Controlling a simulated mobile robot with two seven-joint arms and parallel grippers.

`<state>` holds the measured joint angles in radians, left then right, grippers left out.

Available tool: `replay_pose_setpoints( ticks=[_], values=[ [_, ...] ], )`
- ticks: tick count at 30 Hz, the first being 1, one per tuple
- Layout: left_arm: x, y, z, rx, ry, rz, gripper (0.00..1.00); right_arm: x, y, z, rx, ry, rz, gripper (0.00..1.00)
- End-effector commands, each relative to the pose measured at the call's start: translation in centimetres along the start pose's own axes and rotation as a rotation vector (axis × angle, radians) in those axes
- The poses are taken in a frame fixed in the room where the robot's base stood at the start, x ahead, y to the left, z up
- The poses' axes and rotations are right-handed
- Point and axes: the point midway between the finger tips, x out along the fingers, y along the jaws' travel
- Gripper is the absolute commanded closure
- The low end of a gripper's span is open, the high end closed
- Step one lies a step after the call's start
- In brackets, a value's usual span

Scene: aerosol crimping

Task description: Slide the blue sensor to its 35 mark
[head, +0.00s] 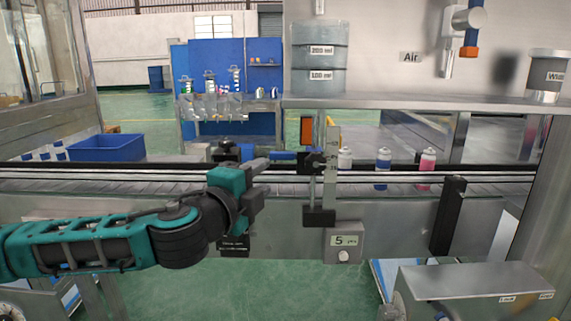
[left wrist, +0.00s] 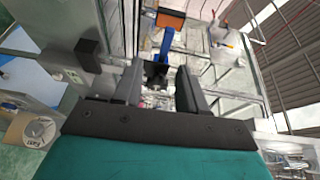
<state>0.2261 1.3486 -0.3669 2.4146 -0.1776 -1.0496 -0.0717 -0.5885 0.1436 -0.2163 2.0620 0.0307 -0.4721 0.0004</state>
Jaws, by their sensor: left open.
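A blue sensor (head: 283,155) lies level at the conveyor's edge, beside a black clamp (head: 313,161) on an upright post. A pale scale (head: 331,150) stands just right of the clamp; its figures are too small to read. My left gripper (head: 268,161) is open, with its fingers towards the sensor from the left. In the left wrist view, a black block (left wrist: 157,72) shows between or just beyond the fingertips (left wrist: 160,82), and a blue bar (left wrist: 167,45) with an orange end lies beyond. I cannot tell whether the fingers touch anything. My right gripper is out of view.
A counter box (head: 344,241) hangs below the post. White, blue and pink cans (head: 383,167) stand on the conveyor (head: 420,178) to the right. A steel shelf (head: 400,102) crosses above. A blue bin (head: 107,148) sits at the left.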

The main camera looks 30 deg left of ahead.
Motion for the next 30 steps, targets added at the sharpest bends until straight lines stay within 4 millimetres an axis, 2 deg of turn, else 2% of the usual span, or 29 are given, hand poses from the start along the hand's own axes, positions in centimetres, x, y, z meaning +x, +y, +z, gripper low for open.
replay_pose_setpoints(
  ticks=[4,8,14,24,30],
  values=[
    [0.0,-0.9,0.3,0.025,-0.013,-0.024,0.58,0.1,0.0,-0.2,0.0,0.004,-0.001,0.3],
    [1.1,-1.0,0.4,0.021,-0.015,-0.024,0.58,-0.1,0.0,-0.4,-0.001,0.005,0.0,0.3],
    [4.3,-1.1,0.4,0.02,-0.014,-0.024,0.58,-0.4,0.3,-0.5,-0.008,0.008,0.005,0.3],
    [10.2,-1.1,0.4,0.021,-0.012,-0.023,0.58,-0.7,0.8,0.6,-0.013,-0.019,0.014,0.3],
    [12.1,-1.1,0.4,0.023,-0.011,-0.022,0.58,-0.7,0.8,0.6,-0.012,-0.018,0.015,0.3]
  ],
)
